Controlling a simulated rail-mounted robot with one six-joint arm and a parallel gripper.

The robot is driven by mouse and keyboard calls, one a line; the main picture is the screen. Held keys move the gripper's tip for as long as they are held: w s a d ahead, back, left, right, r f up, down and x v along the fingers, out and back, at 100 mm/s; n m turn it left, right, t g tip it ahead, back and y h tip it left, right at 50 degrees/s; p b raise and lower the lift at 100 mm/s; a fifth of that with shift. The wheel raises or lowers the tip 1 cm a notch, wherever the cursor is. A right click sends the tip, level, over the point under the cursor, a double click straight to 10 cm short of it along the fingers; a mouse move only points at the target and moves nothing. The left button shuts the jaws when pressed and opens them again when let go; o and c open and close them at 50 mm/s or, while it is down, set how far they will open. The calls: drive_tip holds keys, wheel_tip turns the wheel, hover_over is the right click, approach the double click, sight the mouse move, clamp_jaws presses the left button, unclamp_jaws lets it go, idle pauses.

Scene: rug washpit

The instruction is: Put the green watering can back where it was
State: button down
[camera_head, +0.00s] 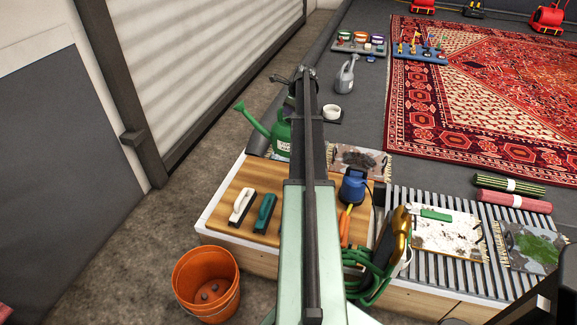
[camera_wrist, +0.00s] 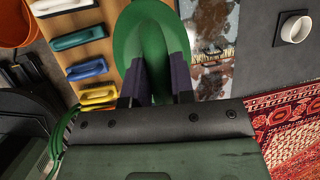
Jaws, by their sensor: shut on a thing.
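The green watering can (camera_head: 281,136) shows left of my arm in the head view, at the far left corner of the wooden bench top, with its spout pointing up and left. My arm hides its right part. In the wrist view my gripper (camera_wrist: 154,82) is shut on the watering can (camera_wrist: 143,32), with one dark finger on each side of its green body. The fingertips are hidden behind my arm in the head view. I cannot tell whether the can's base touches the bench or hangs above it.
The bench top (camera_head: 226,210) carries a white float (camera_head: 241,206), a teal float (camera_head: 264,213) and a blue pump (camera_head: 353,187). An orange bucket (camera_head: 207,284) stands on the floor. A grey watering can (camera_head: 345,76) and a white ring-shaped thing (camera_head: 332,112) are farther back.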

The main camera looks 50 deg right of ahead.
wheel_tip(320, 180, down, 19)
drive_tip(key=b, duration=1.7)
drive_tip(key=shift+b, duration=0.3)
drive_tip(key=shift+r, duration=0.2)
drive_tip(key=shift+f, duration=0.15)
drive_tip(key=c, duration=1)
unclamp_jaws()
drive_tip(key=shift+s+r+p, duration=0.1)
drive_tip(key=shift+r+p, duration=0.45)
drive_tip(key=shift+p, duration=0.05)
drive_tip(key=p+v, duration=1)
drive_tip(key=v, duration=0.1)
drive_tip(key=shift+s+a+r, duration=0.1)
drive_tip(key=shift+r, duration=0.15)
drive_tip(key=shift+f, duration=0.2)
